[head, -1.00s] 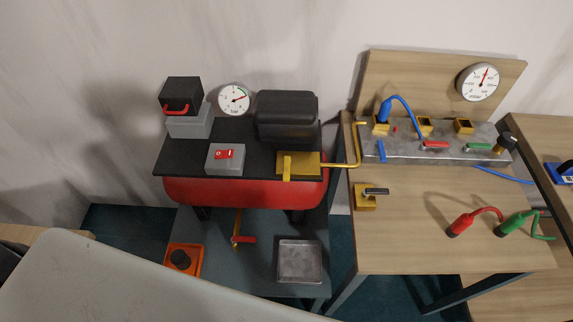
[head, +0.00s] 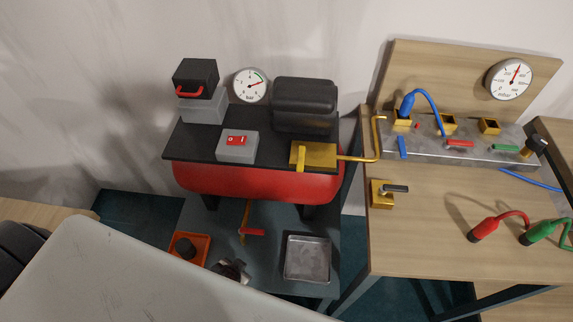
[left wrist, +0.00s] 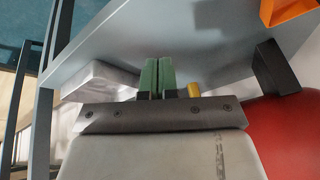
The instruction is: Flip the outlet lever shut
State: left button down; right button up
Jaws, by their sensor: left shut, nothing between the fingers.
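On the compressor's black top, a brass block (head: 322,154) carries a short yellow lever (head: 301,158) that stands up; a brass pipe runs from the block to the bench. A red-handled lever (head: 252,232) on a brass stem hangs below the red tank (head: 260,184). Which one is the outlet lever is not marked. My left gripper (head: 234,270) shows partly beyond my pale arm, low by the shelf under the tank. In the left wrist view its green fingers (left wrist: 158,76) are together and empty, with a small yellow piece (left wrist: 194,89) just beside them. My right gripper is out of view.
The grey shelf (head: 270,262) holds an orange tray (head: 204,250) with a black knob and a metal tray (head: 307,258). A brass block with a black handle (head: 396,188) sits on the wooden bench (head: 430,235). Blue, red and green hoses lie farther right.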

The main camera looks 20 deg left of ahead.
pick_arm(q)
jog(key=w+r+t+b, duration=0.1)
jog(key=w+r, duration=0.2)
jog(key=r, duration=0.1)
jog(key=w+r+t+b, duration=0.1)
jog(key=w+r, duration=0.3)
jog(key=w+a+r+t, duration=0.1)
jog(key=w+r+t, duration=0.1)
jog(key=r, duration=0.3)
jog(key=shift+w+m+b, duration=0.3)
jog(key=shift+w+b, duration=0.1)
jog(key=shift+w, duration=0.35)
jog(key=w+d+r+m+h+b, duration=0.1)
jog(key=w+d+r+m+h, duration=0.1)
jog(key=w+r+m+h, duration=0.45)
jog(key=w+d+r+m+h+b, duration=0.15)
jog(key=r+m+h, duration=0.25)
jog(key=r+m, duration=0.65)
jog(key=w+d+r+m+h, duration=0.2)
jog(key=w+r+m+h, duration=0.1)
jog(key=r+m+h, duration=0.45)
jog(key=s+a+f+m+g+y, duration=0.1)
jog(key=a+m+g+y, duration=0.4)
jog(key=g, duration=0.1)
jog(key=shift+s+a+f+y, duration=0.15)
jog(key=shift+a+f+y, duration=0.25)
